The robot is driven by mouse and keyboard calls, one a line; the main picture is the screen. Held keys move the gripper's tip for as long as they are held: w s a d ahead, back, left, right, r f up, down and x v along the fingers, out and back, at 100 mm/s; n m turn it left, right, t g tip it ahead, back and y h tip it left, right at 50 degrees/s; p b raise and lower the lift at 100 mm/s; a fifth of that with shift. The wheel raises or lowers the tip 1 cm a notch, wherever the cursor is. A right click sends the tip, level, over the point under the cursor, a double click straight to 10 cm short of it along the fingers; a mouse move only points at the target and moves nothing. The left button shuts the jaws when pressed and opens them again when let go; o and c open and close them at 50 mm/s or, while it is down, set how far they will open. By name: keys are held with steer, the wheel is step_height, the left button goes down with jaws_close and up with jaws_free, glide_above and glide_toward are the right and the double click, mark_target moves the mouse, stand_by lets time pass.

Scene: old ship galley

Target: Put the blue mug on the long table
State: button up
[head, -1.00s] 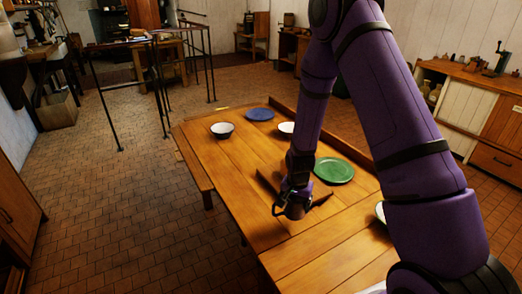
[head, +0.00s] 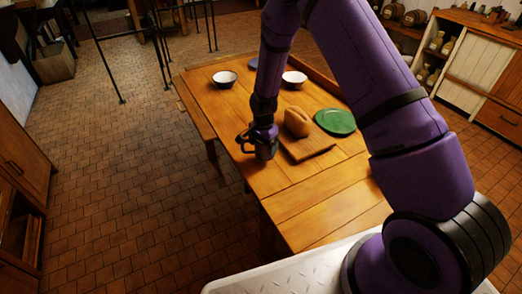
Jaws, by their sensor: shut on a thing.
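The long table (head: 300,205) is wooden and runs from the middle of the view towards me. My gripper (head: 259,140) is over its left edge, pointing down. It is shut on a small dark thing, which I take to be the blue mug (head: 266,152). Its blue colour does not show, and the fingers partly hide it. I cannot tell whether the mug touches the tabletop or hangs just above it.
A bread loaf (head: 297,121) on a cutting board (head: 313,147) lies right of my gripper, with a green plate (head: 335,121) beyond. White bowls (head: 224,79) (head: 294,79) stand farther back. The table's near part is clear. A bench (head: 196,115) runs along the left side.

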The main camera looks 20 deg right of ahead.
mark_target(261, 150)
steer(key=shift+w+a+f, duration=0.1)
steer(key=shift+w+a, duration=0.2)
steer(key=shift+w, duration=0.1)
steer(key=shift+f, duration=1.7)
steer(key=shift+f, duration=0.15)
steer(key=o, duration=0.9)
steer(key=shift+c, duration=0.2)
step_height(261, 150, up, 13)
steer(key=shift+f, duration=0.2)
